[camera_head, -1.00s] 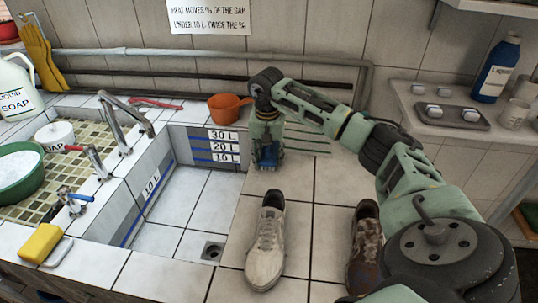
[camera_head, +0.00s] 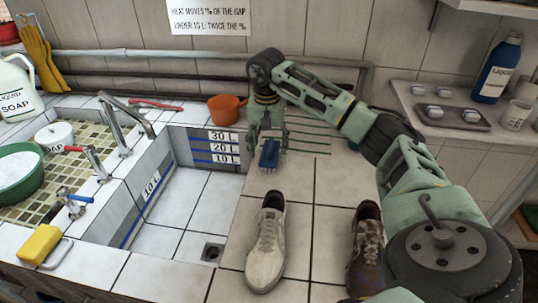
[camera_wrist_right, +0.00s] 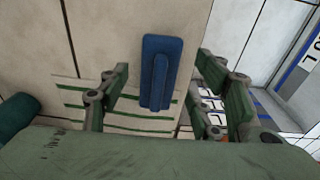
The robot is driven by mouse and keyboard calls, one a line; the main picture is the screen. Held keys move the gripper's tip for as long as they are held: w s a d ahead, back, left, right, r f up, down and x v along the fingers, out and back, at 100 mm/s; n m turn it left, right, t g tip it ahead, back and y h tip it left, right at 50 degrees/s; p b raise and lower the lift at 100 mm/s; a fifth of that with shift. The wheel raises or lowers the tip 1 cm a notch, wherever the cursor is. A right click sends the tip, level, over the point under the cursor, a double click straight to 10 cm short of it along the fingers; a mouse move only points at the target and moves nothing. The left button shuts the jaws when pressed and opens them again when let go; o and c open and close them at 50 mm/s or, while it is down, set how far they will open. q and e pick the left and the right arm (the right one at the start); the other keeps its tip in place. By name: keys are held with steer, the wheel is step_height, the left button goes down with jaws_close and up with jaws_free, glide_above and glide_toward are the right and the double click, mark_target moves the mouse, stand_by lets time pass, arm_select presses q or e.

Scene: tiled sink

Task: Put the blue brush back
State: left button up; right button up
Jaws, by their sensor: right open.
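The blue brush (camera_head: 269,153) lies on the tiled counter just right of the sink basin, behind the white shoe. In the wrist view the blue brush (camera_wrist_right: 160,72) shows its back and raised handle from above. My right gripper (camera_head: 268,136) is open and empty, over and just behind the brush. In the wrist view its two fingers stand apart on either side of the brush, with gaps to it. Green stripes (camera_head: 308,137) mark the counter beside the brush. My left gripper is not in view.
A white shoe (camera_head: 266,245) and a dirty brown shoe (camera_head: 366,250) stand in front. The sink basin (camera_head: 185,215) is at left. An orange pot (camera_head: 226,107) stands behind. Bare tiles (camera_head: 325,180) lie right of the brush.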

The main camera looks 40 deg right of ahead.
steer(key=r, duration=0.7)
steer(key=shift+s+a+r, duration=0.1)
steer(key=shift+s+a, duration=0.15)
steer(key=shift+a, duration=0.05)
steer(key=shift+r, duration=0.1)
